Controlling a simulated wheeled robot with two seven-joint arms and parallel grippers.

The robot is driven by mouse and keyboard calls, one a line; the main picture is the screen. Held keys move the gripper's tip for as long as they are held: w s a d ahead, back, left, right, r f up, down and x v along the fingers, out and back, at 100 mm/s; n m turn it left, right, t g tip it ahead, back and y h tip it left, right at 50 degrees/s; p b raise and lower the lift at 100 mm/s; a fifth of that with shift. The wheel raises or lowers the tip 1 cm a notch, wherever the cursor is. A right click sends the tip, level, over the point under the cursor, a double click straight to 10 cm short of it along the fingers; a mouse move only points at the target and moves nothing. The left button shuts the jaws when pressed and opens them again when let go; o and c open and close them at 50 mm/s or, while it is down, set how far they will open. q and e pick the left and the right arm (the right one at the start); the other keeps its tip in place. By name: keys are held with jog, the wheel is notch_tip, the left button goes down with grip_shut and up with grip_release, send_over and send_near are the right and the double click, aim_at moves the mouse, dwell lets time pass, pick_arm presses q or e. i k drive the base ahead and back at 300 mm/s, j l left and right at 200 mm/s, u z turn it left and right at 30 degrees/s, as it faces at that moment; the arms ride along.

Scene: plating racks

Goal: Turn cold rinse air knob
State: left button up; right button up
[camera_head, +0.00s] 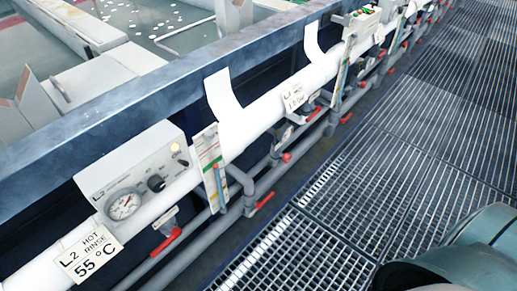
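I cannot make out a knob marked cold rinse air. A second label (295,92) farther along the white pipe is too small to read surely. Red valve handles sit below the pipe, among them a near one (167,243), a middle one (264,201) and a farther one (312,116). Neither gripper shows.
A blue-grey tank edge (180,80) runs diagonally above the white pipe (250,122). Grey pipes (215,225) run below it. A metal grating walkway (370,185) lies clear on the right. A rounded part of my own body fills the lower right corner.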

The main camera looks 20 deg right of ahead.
aim_at(287, 157)
jog(key=i+l+u, duration=0.1)
jog(key=l+u, duration=0.25)
jog(key=l, duration=0.15)
jog(key=l+u, duration=0.65)
jog(key=l, duration=0.7)
jog(key=k+l+u, duration=0.15)
jog(key=l, duration=0.25)
jog(key=k+l, duration=0.1)
jog(key=l, duration=0.3)
jog(key=l+u, duration=0.15)
jog(key=l, duration=0.25)
jog(key=k+l, duration=0.2)
jog(key=l, duration=0.2)
jog(key=k+l, duration=0.1)
jog(key=l, duration=0.35)
jog(key=k+l, duration=0.1)
jog(key=l, duration=0.35)
jog(key=k+l, duration=0.1)
jog(key=l, duration=0.35)
jog(key=u, duration=0.05)
